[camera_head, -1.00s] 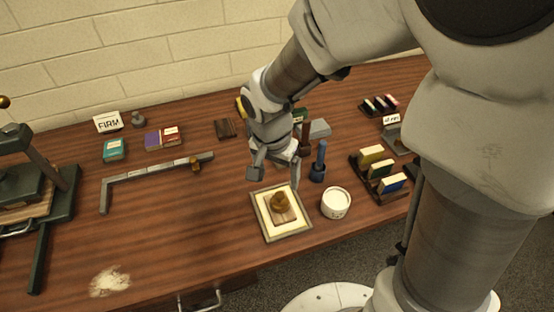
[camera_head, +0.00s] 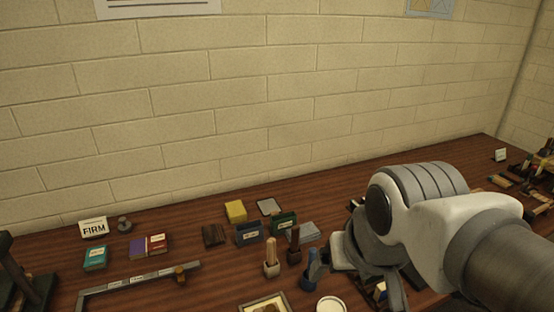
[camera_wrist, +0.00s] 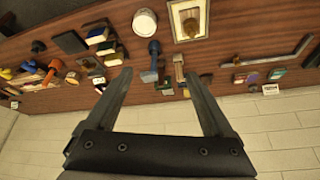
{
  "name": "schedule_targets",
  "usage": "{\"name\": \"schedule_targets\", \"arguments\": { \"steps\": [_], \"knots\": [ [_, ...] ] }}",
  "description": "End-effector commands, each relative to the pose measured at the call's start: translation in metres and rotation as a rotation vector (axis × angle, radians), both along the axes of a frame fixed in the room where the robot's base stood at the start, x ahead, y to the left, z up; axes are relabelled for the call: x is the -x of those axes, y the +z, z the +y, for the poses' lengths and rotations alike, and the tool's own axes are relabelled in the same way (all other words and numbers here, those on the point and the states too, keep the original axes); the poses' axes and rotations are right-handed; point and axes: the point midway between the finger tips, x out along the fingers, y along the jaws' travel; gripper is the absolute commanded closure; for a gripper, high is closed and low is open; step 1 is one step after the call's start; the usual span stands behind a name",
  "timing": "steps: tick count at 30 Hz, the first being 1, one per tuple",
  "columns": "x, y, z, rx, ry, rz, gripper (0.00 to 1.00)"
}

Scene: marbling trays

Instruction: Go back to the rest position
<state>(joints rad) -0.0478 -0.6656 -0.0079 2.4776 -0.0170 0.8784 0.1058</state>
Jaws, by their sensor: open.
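My gripper (camera_wrist: 157,84) is open and empty, with its two dark fingers spread apart in the wrist view. In the head view my arm (camera_head: 420,200) is bent over the right part of the table (camera_head: 350,182), and the gripper end is partly hidden by it. The framed tray (camera_wrist: 204,33) with a brown knobbed thing (camera_wrist: 189,22) in it lies beyond the fingertips in the wrist view. The tray is cut off at the bottom of the head view.
A white cup (camera_wrist: 145,22) and a blue-handled tool (camera_wrist: 150,62) stand near the tray. The FIRM sign (camera_head: 93,228), small boxes (camera_head: 148,246) and a metal square (camera_head: 135,283) are on the left. A brick wall (camera_head: 240,100) rises behind the table.

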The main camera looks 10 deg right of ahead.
Motion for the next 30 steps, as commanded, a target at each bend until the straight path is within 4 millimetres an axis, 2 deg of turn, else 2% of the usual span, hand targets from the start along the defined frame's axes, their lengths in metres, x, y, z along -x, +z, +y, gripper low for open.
{"name": "schedule_targets", "arguments": {
  "steps": [6, 30],
  "knots": [
    [0.0144, 0.0074, -0.0069, 0.035, 0.045, -0.04, 0.14],
    [0.0145, 0.0076, -0.0069, 0.035, 0.049, -0.041, 0.14]
  ]
}}
